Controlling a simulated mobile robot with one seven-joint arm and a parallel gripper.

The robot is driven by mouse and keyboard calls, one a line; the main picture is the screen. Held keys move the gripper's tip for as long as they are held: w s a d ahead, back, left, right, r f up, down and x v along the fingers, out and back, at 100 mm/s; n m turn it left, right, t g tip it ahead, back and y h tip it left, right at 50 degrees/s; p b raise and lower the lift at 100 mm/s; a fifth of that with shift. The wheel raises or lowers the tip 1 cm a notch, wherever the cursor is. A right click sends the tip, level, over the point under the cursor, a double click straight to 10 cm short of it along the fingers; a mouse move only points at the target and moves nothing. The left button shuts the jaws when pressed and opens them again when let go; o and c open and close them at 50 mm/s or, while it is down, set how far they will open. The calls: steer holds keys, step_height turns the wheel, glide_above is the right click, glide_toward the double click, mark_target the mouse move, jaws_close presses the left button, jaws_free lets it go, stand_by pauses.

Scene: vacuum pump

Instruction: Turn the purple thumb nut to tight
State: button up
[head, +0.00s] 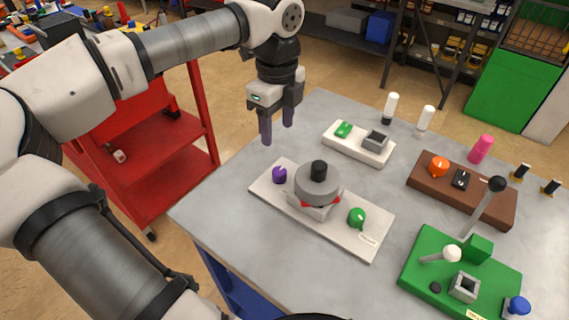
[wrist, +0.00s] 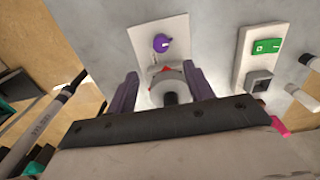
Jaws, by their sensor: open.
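The purple thumb nut (head: 279,174) sits near the left end of a light grey base plate (head: 263,196) on the table. It also shows in the wrist view (wrist: 161,42), near the plate's end and beyond my fingertips. The grey pump body (head: 318,184) with a black knob (head: 319,169) on top stands mid-plate. A green knob (head: 357,217) is at the plate's right end. My gripper (head: 277,133) is open and empty, with its purple-grey fingers pointing down. It is above the table's back-left edge, apart from the thumb nut.
A white block (head: 359,149) with a green switch is behind the plate. A brown block (head: 462,201) with an orange knob and a green block (head: 437,258) with levers are to the right. A red cart (head: 160,160) stands left of the grey table (head: 226,205).

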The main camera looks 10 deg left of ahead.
mark_target(279, 171)
step_height(279, 171, down, 13)
steer(key=b, duration=0.6)
steer(key=shift+d, duration=0.1)
steer(key=c, duration=1)
